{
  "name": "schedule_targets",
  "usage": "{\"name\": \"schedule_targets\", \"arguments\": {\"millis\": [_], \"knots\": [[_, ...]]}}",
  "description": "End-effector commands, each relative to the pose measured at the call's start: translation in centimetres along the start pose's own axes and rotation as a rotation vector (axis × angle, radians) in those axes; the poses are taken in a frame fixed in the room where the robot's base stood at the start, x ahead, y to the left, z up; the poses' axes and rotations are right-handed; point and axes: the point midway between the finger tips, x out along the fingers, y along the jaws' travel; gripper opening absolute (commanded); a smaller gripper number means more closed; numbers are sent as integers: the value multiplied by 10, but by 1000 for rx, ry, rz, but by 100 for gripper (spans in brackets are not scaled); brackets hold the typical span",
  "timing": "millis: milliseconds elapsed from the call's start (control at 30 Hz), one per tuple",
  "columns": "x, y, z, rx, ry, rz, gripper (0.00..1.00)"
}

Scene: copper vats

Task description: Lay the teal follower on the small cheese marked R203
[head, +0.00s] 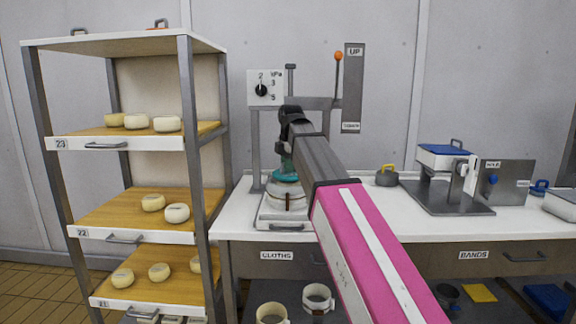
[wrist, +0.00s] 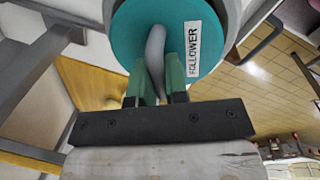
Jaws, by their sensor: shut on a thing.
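The teal follower (wrist: 127,30) is a round disc labelled FOLLOWER with a grey upright handle. My gripper (wrist: 157,65) is shut on that handle. In the head view the follower (head: 285,176) shows as a teal strip just above a pale round form with a brown clasp (head: 290,200) in the press. In the wrist view a pale grey rim (wrist: 236,22) shows around part of the disc. I cannot tell whether the follower touches what is under it. I can read no R203 mark; a cheese inside the form is hidden.
The press frame (head: 255,135) with its orange-knobbed lever (head: 338,58) stands around my gripper. A shelf rack (head: 187,190) with several cheeses is at the left. A grey weight (head: 387,177) and a blue-topped device (head: 445,155) stand on the white table (head: 385,210) to the right.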

Motion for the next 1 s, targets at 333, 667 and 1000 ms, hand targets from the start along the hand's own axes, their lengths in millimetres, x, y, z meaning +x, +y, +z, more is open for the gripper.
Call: {"name": "schedule_targets", "arguments": {"millis": [333,667,1000], "knots": [[2,0,0,0,0,0,0],[6,-1,0,0,0,0,0],[10,-1,0,0,0,0,0]]}}
